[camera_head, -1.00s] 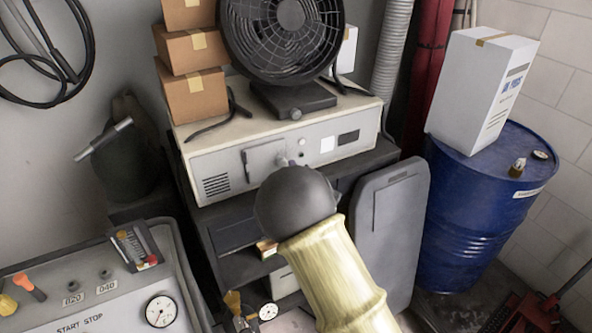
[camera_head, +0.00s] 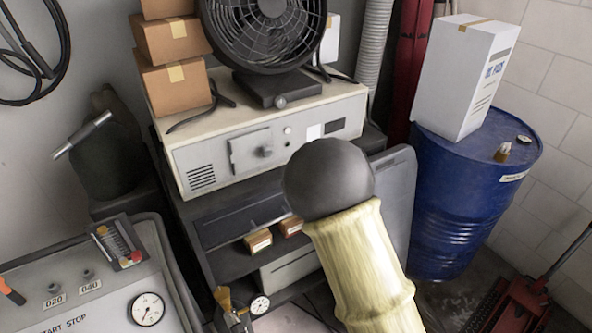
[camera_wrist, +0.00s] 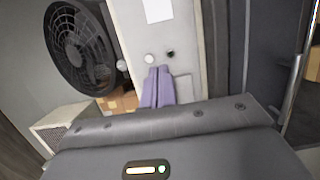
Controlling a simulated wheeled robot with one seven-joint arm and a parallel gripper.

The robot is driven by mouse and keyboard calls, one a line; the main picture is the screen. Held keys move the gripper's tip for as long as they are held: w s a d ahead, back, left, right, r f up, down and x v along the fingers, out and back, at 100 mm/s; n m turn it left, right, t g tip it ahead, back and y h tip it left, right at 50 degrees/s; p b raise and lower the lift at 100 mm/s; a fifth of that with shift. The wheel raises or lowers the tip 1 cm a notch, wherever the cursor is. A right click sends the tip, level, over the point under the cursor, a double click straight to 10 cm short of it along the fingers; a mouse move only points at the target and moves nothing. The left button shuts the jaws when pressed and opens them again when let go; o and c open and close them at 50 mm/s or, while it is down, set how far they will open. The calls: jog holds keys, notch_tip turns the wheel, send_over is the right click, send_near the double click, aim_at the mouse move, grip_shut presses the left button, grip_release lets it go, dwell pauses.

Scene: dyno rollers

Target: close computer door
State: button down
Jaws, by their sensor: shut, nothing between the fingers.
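The computer is a beige box (camera_head: 205,160) on a dark shelf unit in the head view. In the wrist view, a grey panel that looks like the door (camera_wrist: 185,88) is partly hidden by my gripper (camera_wrist: 158,72). Its purple fingers are together and empty, pointing at the front face below two small knobs. In the head view the gripper is hidden behind my arm.
A black fan (camera_head: 265,30) and stacked cartons (camera_head: 175,85) stand on the computer. A blue drum (camera_head: 465,200) carrying a white box (camera_head: 465,80) is at right. A control panel (camera_head: 90,295) is at lower left. Small boxes (camera_head: 258,241) lie on the shelf below.

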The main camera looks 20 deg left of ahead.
jog(key=s+d+f+m+g+h+p, duration=0.15)
jog(key=d+m+h, duration=0.25)
jog(key=d+m, duration=0.45)
jog(key=s+d+m+g+h+p, duration=0.1)
jog(key=s+d+m+g+h, duration=0.4)
jog(key=d, duration=0.6)
jog(key=s+d+r+m+g+p, duration=0.1)
jog(key=s+d+m+g, duration=0.2)
jog(key=s, duration=0.6)
jog(key=s+d+m+g+p, duration=0.2)
jog(key=s+d+m+g, duration=0.1)
jog(key=s+m, duration=0.5)
jog(key=shift+s+d+r+h, duration=0.4)
jog(key=shift+s+d, duration=0.3)
jog(key=shift+d, duration=0.15)
